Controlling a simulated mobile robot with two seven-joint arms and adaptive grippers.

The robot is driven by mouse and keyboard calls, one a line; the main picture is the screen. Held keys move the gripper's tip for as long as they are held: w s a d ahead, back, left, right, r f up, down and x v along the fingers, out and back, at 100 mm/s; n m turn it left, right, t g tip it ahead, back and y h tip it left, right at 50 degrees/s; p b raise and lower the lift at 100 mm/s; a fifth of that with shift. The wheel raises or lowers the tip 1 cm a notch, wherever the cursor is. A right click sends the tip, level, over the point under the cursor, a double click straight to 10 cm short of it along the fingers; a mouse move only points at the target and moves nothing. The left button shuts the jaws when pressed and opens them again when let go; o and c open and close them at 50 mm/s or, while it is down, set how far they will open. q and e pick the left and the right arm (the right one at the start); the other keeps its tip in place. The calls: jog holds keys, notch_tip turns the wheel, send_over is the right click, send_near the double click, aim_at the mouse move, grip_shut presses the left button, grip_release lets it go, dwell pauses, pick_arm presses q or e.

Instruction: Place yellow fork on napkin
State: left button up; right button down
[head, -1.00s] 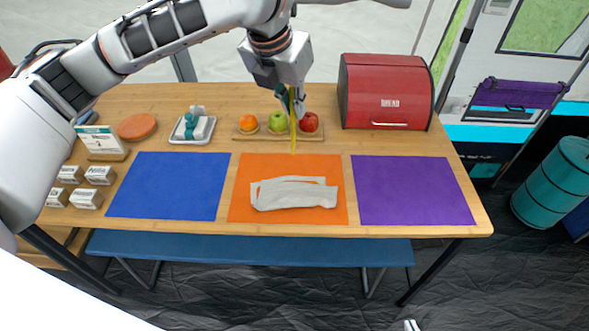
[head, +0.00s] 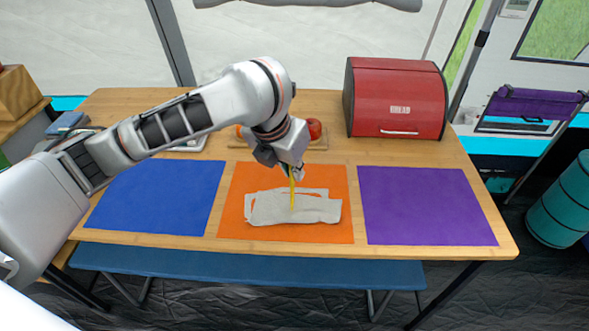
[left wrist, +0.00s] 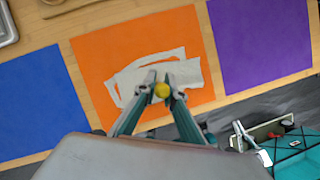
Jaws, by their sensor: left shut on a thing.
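The yellow fork (head: 292,192) hangs upright from my left gripper (head: 292,172), which is shut on it, in the head view. In the left wrist view the fork (left wrist: 162,91) shows end-on as a round yellow tip between the fingertips of my left gripper (left wrist: 162,95). The folded grey-white napkin (head: 265,208) lies on the orange placemat (head: 335,233). The fork is over the napkin; I cannot tell whether its lower end touches the cloth. The napkin also shows in the left wrist view (left wrist: 185,72). My right gripper is not in view.
A blue placemat (head: 160,195) lies left of the orange one and a purple placemat (head: 425,205) right of it. A red bread box (head: 397,98) stands at the back right. Fruit (head: 314,128) sits behind my arm. A blue bench (head: 250,265) runs along the front.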

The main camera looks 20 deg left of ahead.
pick_arm(q)
grip_shut()
jog(key=shift+f, duration=0.3)
jog(key=o, duration=0.8)
grip_release()
jog(key=shift+c, duration=0.2)
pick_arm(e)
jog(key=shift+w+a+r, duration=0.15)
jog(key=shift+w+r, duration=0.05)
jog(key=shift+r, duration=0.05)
